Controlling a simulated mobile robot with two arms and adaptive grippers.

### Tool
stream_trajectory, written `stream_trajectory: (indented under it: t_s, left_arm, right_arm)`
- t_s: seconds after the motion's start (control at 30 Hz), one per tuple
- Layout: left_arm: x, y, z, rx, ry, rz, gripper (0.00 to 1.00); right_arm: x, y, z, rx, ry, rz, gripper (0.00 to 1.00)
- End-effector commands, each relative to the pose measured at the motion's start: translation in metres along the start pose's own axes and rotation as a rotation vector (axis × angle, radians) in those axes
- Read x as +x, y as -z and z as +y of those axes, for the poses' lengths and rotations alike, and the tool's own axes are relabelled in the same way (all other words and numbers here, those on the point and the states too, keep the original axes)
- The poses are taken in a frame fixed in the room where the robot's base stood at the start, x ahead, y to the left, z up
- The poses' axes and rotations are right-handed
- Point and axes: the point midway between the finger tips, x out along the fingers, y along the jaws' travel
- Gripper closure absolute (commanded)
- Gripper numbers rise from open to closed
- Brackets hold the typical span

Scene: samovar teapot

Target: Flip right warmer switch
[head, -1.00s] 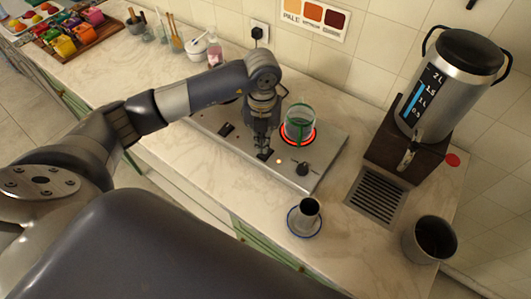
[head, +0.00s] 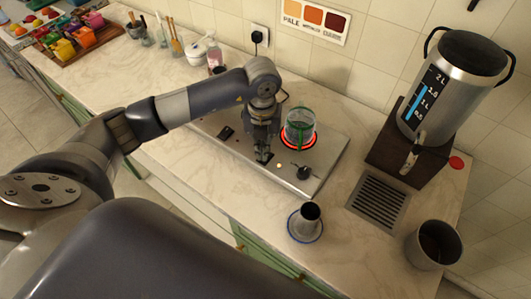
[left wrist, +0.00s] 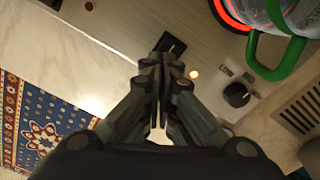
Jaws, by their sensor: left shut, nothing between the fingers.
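The steel warmer plate (head: 232,150) lies on the counter. The right warmer switch (left wrist: 172,45) is a small dark rocker near the plate's front edge. My left gripper (head: 263,152) is shut and empty, pointing down at this switch. In the left wrist view, the closed fingertips (left wrist: 162,60) cover part of the switch; I cannot tell whether they touch it or how it is tilted. A small indicator light (left wrist: 194,74) glows orange beside it. The right burner ring (head: 284,143) glows red under a glass pot with a green handle (head: 300,125). My right gripper is out of view.
A black knob (head: 303,172) sits right of the switch, and another dark switch (head: 226,132) lies to the left. A small dark cup on a saucer (head: 305,222) stands in front. A samovar (head: 455,90) and drain grate (head: 378,200) are at the right.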

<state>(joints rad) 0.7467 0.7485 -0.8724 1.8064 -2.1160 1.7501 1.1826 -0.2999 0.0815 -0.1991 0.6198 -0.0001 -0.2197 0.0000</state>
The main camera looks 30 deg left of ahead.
Motion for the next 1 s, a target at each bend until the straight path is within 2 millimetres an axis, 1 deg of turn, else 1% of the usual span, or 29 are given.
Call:
stream_trajectory:
  t_s: [0.57,1.0]
  left_arm:
    - [0.0003,0.0000,-0.0001,0.000,0.000,0.000,1.00]
    - [0.0067,0.0000,0.0001,0.000,0.000,0.000,1.00]
  right_arm:
    - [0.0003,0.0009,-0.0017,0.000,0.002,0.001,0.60]
    - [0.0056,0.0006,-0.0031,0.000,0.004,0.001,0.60]
